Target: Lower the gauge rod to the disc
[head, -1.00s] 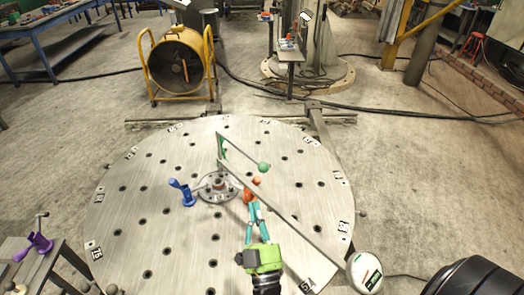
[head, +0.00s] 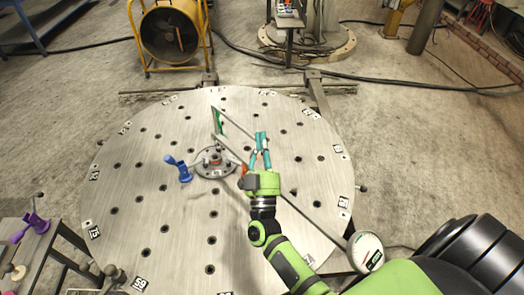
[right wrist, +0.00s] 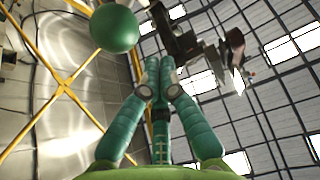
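A large grey round plate (head: 130,208) with holes fills the middle of the head view. A small flanged disc (head: 230,167) sits at its centre, beside a thin column (head: 217,122). A thin upper bar (head: 235,118) runs from the column top toward my right gripper (head: 261,135). A longer lower bar (head: 318,226) ends at a white round dial (head: 366,251). I cannot tell the gauge rod apart. A green ball (right wrist: 114,28) shows apart from the fingertips in the right wrist view. The right gripper's teal fingertips are together, with nothing visible between them. My left gripper is out of view.
A blue handle (head: 180,168) stands left of the centre disc. A bit of orange (head: 244,169) shows beside my right gripper. A side table (head: 38,257) with a purple item (head: 30,228) is at left. A yellow fan (head: 170,35) stands behind the plate.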

